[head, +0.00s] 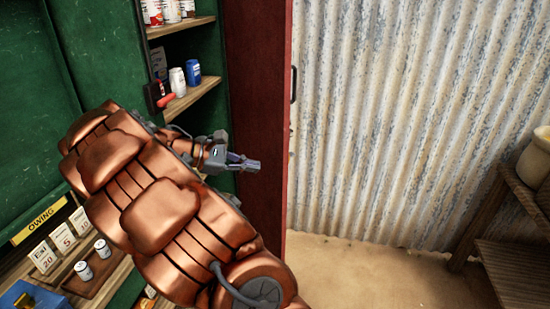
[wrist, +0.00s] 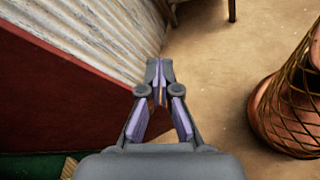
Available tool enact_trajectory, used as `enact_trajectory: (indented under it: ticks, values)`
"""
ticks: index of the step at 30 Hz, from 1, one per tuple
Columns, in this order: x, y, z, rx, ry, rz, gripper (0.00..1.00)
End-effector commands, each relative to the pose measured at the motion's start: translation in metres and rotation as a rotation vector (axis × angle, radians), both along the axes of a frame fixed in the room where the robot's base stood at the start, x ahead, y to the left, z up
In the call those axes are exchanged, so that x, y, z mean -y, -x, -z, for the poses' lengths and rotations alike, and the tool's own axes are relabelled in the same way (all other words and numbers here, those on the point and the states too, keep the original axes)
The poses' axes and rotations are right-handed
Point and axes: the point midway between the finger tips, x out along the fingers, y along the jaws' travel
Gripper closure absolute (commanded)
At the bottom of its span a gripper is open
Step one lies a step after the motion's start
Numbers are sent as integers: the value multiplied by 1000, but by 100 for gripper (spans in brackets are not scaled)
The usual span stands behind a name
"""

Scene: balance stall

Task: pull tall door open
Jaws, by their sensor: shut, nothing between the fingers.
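The tall door (head: 256,110) is dark red and stands swung out from the green cabinet, with shelves showing to its left. Its narrow bright red edge (head: 290,190) faces me, and a dark handle (head: 294,85) sticks out on its right side. My gripper (head: 259,165) is shut and empty, in front of the door's inner face in the head view. I cannot tell whether it touches the door. In the wrist view my shut fingers (wrist: 159,68) point past the dark red door panel (wrist: 60,105), towards the floor and wall.
Shelves (head: 190,97) hold cans and small bottles. A corrugated metal wall (head: 400,120) stands behind the door. A wooden rack (head: 510,270) with a pale pot (head: 535,160) is at the right. The sandy floor (head: 370,280) between door and rack is clear.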

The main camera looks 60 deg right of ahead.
Motion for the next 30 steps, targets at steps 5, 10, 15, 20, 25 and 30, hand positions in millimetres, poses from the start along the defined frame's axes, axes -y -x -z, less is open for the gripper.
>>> enact_trajectory:
  ticks: [5,10,15,20,25,30]
  values:
    - [37,-34,16,-170,43,-59,100]
    - [65,-68,37,-320,67,-125,100]
    - [87,-101,65,-457,77,-186,100]
    - [100,-125,92,-554,74,-237,100]
    - [106,-139,108,-605,70,-268,100]
    - [111,-142,112,-624,69,-276,100]
